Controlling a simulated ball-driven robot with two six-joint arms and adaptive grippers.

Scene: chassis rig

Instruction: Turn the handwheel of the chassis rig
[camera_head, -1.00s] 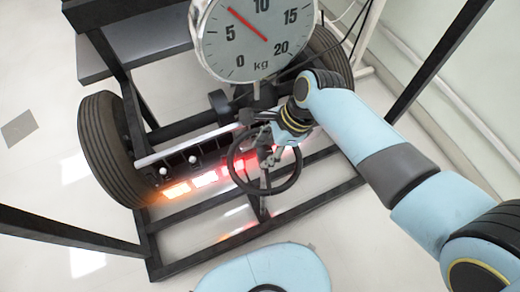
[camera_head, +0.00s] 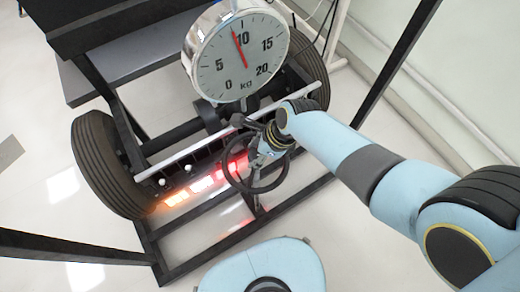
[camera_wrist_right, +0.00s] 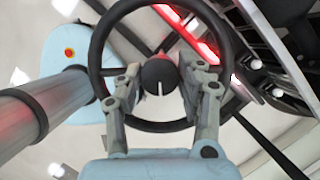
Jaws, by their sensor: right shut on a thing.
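The handwheel (camera_head: 256,191) is a dark ring on the front of the chassis rig, below the round dial. In the right wrist view, its rim (camera_wrist_right: 95,50) surrounds a round dark hub with a white slit (camera_wrist_right: 160,76). My right gripper (camera_head: 264,150) reaches in from the right over the wheel. Its two fingers (camera_wrist_right: 160,72) stand either side of the hub, shut on the handwheel; the exact contact is hard to see. The dial (camera_head: 240,55) is marked in kg, and its red needle points just short of 10. My left gripper is not in view.
Black frame bars (camera_head: 225,243) run below the wheel. Tyres stand left (camera_head: 100,165) and right (camera_head: 309,72). Orange and red lamps (camera_head: 202,184) glow left of the wheel, under a white rod (camera_head: 185,145).

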